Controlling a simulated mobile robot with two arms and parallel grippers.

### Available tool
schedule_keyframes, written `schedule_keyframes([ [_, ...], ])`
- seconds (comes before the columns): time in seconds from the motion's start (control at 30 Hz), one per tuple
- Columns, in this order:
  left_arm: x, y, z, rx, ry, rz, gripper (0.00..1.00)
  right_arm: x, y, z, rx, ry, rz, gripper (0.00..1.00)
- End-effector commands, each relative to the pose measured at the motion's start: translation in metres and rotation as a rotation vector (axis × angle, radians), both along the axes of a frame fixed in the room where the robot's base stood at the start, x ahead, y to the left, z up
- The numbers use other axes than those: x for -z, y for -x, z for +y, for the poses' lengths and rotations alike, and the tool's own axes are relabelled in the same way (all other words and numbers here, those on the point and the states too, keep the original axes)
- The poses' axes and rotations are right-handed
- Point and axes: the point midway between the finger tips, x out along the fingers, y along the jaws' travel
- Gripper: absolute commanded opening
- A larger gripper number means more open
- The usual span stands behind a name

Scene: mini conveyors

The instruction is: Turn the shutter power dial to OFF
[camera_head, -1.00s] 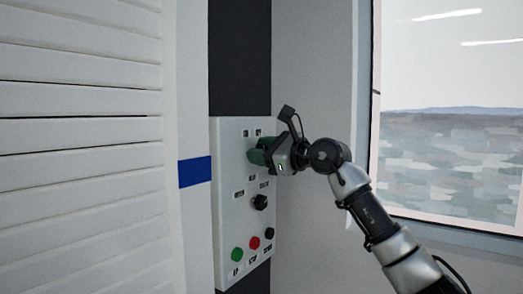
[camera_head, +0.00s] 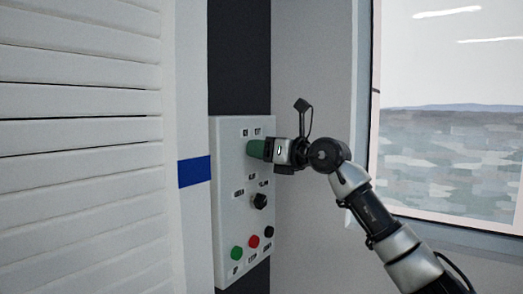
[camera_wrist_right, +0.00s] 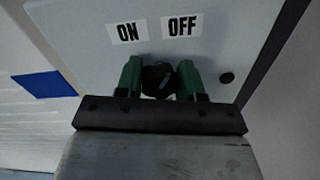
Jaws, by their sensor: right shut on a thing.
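The shutter power dial (camera_wrist_right: 158,80) is a black knob on the light grey control panel (camera_head: 228,190), below the ON label (camera_wrist_right: 127,32) and the OFF label (camera_wrist_right: 181,25). My right gripper (camera_head: 256,149) is at the upper part of the panel. In the right wrist view its green fingers (camera_wrist_right: 159,78) stand on both sides of the dial and are shut on it. The fingers hide the dial in the head view. I cannot tell which label the dial points to. My left gripper is not in view.
Below on the panel are another black knob (camera_head: 260,201), a green button (camera_head: 237,253), a red button (camera_head: 254,242) and a black button (camera_head: 269,231). A white slatted shutter (camera_head: 80,150) is at the left. A window (camera_head: 450,130) is at the right.

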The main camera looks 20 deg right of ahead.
Motion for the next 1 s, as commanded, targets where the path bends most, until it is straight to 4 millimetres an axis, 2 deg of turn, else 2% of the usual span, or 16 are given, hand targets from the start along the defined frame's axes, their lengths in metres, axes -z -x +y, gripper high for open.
schedule_keyframes([
  [0.5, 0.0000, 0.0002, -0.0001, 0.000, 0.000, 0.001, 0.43, 0.0011, -0.0003, -0.0001, 0.000, -0.019, 0.017, 0.14],
  [0.53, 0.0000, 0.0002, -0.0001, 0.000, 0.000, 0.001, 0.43, 0.0011, -0.0003, 0.0000, 0.000, -0.019, 0.017, 0.40],
  [0.7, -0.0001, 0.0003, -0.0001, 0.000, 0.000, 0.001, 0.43, 0.0009, -0.0003, -0.0001, 0.000, -0.018, 0.016, 0.64],
  [1.0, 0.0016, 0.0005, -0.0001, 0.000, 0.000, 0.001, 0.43, 0.0009, 0.0018, -0.0018, 0.000, -0.017, 0.013, 0.64],
])
